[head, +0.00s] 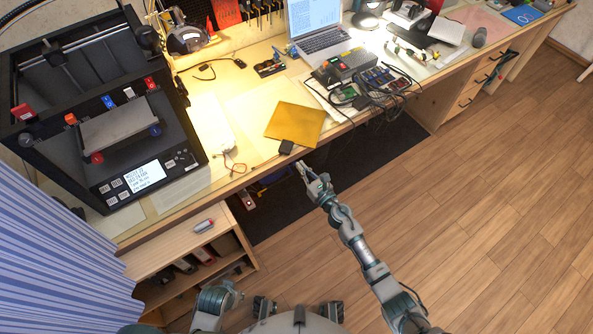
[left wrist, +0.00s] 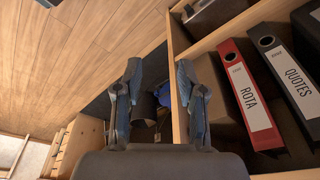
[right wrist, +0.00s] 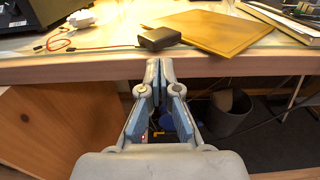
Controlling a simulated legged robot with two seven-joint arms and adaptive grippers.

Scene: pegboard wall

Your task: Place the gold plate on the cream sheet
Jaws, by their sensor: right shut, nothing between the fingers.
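The gold plate (head: 295,124) lies on the desk near its front edge. It also shows in the right wrist view (right wrist: 212,32). The cream sheet (head: 246,118) is a pale sheet on the desk to the left of the plate; the plate seems to cover part of its right side. My right gripper (head: 301,167) is shut and empty, just in front of the desk edge and apart from the plate. It also shows in the right wrist view (right wrist: 160,64). My left gripper (left wrist: 158,68) is open and empty, low beside the shelf unit.
A small black box (head: 286,147) sits at the plate's near corner. A 3D printer (head: 110,110) stands left. Cables and electronics (head: 375,85) lie right of the plate; a laptop (head: 318,30) is behind. Binders (left wrist: 247,90) fill the shelf. Floor on the right is clear.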

